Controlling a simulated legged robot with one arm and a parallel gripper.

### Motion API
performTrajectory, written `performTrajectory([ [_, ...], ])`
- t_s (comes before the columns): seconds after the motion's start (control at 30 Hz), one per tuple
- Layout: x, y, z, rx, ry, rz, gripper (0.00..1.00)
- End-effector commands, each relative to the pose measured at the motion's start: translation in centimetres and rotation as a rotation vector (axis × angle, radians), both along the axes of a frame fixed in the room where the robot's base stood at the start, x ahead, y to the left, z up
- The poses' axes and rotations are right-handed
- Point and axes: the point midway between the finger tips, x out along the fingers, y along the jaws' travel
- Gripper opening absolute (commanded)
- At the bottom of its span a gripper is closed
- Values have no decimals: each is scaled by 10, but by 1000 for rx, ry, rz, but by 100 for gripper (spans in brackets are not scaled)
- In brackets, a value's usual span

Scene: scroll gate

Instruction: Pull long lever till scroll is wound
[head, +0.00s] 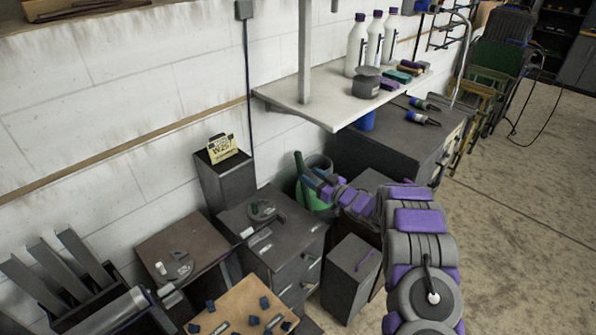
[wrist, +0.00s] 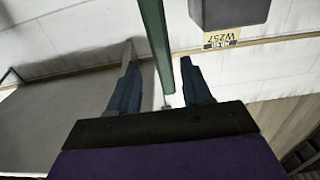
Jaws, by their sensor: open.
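A long green bar (head: 299,165), likely the lever, stands up beside a grey and green bucket-like container in the head view. In the wrist view the green bar (wrist: 153,40) comes in from the top edge and ends between my two blue fingers. My gripper (wrist: 161,85) is open, with a visible gap between each finger and the bar. In the head view my gripper (head: 313,180) is just right of the bar, at the end of my purple and grey arm. I cannot make out the scroll for sure.
The container (head: 320,168) stands by the wall. Dark cabinets (head: 275,235) stand below and left of it, and a black box (head: 350,275) in front. A white shelf (head: 335,108) with bottles overhangs at the upper right. Open floor (head: 520,220) lies to the right.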

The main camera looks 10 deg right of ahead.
Motion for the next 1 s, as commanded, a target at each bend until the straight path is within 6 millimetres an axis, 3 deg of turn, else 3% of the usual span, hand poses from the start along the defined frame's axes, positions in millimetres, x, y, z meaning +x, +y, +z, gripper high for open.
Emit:
performTrajectory([
  [0.23, 36, 33, -1, -5, -2, 3, 49],
  [0.4, 50, 43, -1, -6, 1, 0, 49],
  [0.83, 57, 43, 1, -1, 1, -1, 49],
  [1.0, 57, 45, 0, -3, 0, -1, 35],
])
